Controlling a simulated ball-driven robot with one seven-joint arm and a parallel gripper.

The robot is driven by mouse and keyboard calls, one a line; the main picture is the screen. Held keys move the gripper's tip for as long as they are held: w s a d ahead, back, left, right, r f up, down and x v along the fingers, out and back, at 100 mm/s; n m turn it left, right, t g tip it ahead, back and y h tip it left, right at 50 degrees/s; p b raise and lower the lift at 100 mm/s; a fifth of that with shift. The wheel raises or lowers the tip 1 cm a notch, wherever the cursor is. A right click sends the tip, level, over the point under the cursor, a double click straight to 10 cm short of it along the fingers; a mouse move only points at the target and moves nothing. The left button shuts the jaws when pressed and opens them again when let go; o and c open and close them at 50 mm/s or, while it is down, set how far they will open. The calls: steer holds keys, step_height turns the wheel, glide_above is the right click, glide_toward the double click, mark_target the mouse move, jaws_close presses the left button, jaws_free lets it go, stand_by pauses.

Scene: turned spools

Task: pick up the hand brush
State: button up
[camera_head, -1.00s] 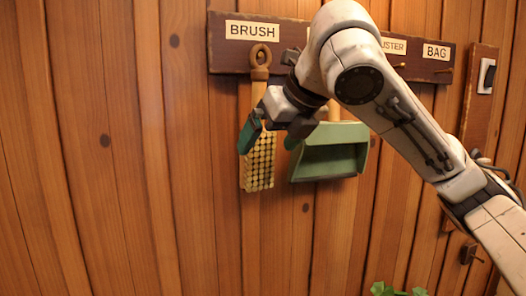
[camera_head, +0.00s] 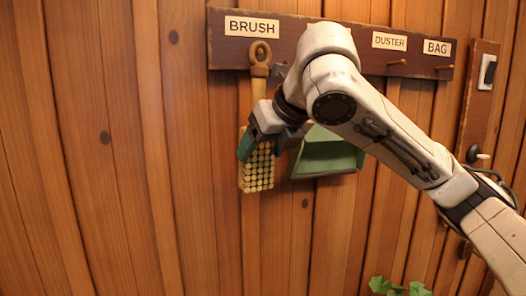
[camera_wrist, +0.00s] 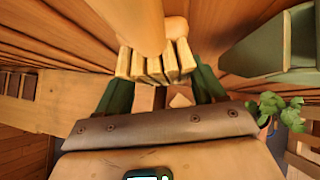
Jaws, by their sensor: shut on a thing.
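The hand brush (camera_head: 257,172) hangs upright against the wall below the BRUSH label, its looped wooden handle (camera_head: 260,62) at the rail and its pale bristle tufts low down. My gripper (camera_head: 263,138) is at the top of the bristle block, with a green finger at the left side of the brush. In the wrist view the brush (camera_wrist: 150,28) comes down between the two green fingers of my gripper (camera_wrist: 163,88). The gripper is shut on it. My gripper hides part of the brush block in the head view.
A green dustpan (camera_head: 328,156) hangs close to the right of the brush, partly behind my arm. The dark rail (camera_head: 330,32) carries DUSTER and BAG labels with bare pegs. A leafy plant (camera_head: 396,287) is low at right. The wall at left is clear.

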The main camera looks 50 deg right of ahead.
steer(key=c, duration=0.4)
steer(key=shift+c, duration=0.2)
steer(key=shift+b, duration=0.5)
